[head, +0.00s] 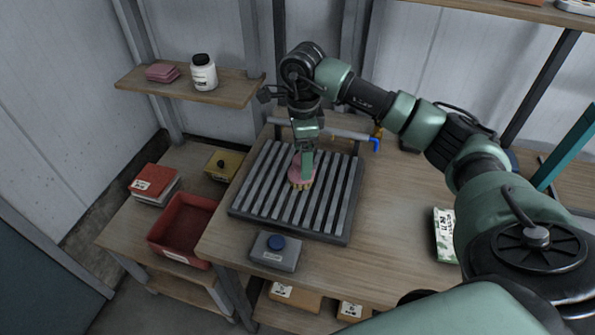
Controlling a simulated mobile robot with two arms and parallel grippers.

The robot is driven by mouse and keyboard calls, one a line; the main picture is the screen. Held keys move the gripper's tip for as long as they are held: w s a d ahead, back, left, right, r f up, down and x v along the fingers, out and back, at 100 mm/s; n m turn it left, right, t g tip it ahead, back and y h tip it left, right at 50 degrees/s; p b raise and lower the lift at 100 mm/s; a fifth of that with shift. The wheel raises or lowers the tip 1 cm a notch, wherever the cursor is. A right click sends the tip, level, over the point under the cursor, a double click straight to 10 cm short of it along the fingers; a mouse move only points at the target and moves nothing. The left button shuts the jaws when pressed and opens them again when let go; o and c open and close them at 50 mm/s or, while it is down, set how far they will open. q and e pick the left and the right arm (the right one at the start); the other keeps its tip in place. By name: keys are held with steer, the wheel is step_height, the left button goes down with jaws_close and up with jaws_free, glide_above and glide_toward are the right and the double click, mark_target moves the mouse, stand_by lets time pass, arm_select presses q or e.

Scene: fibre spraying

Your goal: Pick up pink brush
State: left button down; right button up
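The pink brush (295,171) is on the grey slatted rack on the table, with its tan bristles pointing down at the slats. My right gripper (307,166) points straight down at the brush, and one green finger covers part of its pink body. The other finger is hidden, so I cannot tell whether the gripper is shut on the brush or only around it. The bristles appear to be at the slats, but a small gap cannot be ruled out. My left gripper is not in view.
The slatted rack (262,190) has a raised bar behind it. A grey box with a blue knob (276,251) stands in front. A red bin (170,246) is on the lower left table. A green-white packet (444,235) lies right. The table between rack and packet is clear.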

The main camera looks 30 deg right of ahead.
step_height(320, 180, down, 5)
steer(key=shift+w+a+r+p, duration=0.1)
steer(key=shift+a+r+p, duration=0.05)
steer(key=shift+p, duration=0.8)
steer(key=shift+f, duration=0.45)
steer(key=c, duration=1.5)
